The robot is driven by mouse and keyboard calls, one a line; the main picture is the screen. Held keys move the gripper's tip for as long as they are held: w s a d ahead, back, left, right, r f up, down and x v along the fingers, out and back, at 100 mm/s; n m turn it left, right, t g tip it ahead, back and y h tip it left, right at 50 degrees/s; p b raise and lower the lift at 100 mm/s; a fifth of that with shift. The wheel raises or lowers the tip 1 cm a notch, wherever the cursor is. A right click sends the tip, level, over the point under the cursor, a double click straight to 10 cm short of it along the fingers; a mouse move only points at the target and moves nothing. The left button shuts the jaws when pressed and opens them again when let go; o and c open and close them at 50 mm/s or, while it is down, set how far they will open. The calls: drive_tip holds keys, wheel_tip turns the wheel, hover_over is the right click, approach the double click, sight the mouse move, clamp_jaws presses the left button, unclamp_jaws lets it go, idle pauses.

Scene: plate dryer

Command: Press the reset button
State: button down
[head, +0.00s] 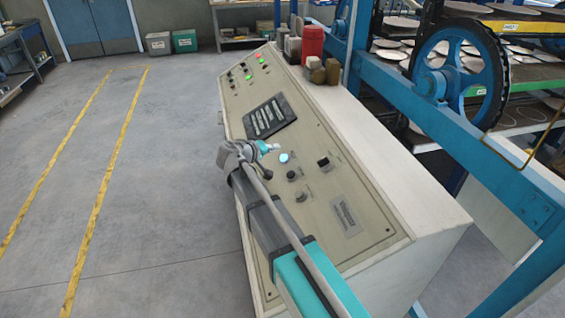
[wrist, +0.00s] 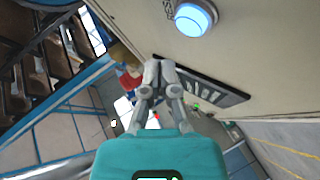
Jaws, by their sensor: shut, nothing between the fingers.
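A round button glowing pale blue (head: 284,157) sits on the sloped beige face of the control console (head: 320,195). In the wrist view the same lit button (wrist: 193,19) shows large at the top, with a grey ring around it. No label on it can be read, so I cannot tell by text that it is the reset button. My gripper (head: 272,147) is shut and empty, just up and left of the button in the head view. In the wrist view my fingertips (wrist: 160,66) are together below and left of the button, apart from it in the picture.
Dark knobs (head: 292,175) and a black switch (head: 323,162) surround the button. A dark panel (head: 269,117) lies beyond it. Red and brown containers (head: 313,42) stand on the console's top. Blue machinery with a wheel (head: 456,72) is at right; open floor (head: 170,180) is at left.

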drive_tip(key=shift+w+d+f+b, duration=0.1)
drive_tip(key=shift+d+f+b, duration=0.25)
drive_tip(key=shift+f, duration=0.15)
drive_tip(key=shift+w+d+f+b, duration=0.1)
drive_tip(key=shift+d+f+b, duration=0.2)
drive_tip(key=shift+f, duration=0.2)
drive_tip(key=shift+f, duration=0.1)
idle(0.8)
drive_tip(key=shift+w+d+f+b, duration=0.1)
drive_tip(key=shift+f+b, duration=0.15)
drive_tip(key=shift+b, duration=0.15)
drive_tip(key=shift+d+f+b, duration=0.3)
drive_tip(key=shift+f+b, duration=0.1)
idle(1.1)
drive_tip(key=shift+a+r, duration=0.1)
drive_tip(key=shift+r, duration=0.1)
drive_tip(key=shift+a+r+p, duration=0.35)
drive_tip(key=shift+r+p, duration=0.25)
drive_tip(key=shift+p, duration=0.2)
drive_tip(key=shift+s+a+r+p, duration=0.15)
drive_tip(key=shift+a+r+p, duration=0.25)
drive_tip(key=shift+r+p, duration=0.3)
drive_tip(key=shift+s+a+r+p, duration=0.1)
drive_tip(key=shift+a+r+p, duration=0.3)
drive_tip(key=shift+r+p, duration=0.35)
drive_tip(key=shift+s+a+r+p, duration=0.15)
drive_tip(key=shift+a+r+p, duration=0.25)
drive_tip(key=shift+r+p, duration=0.3)
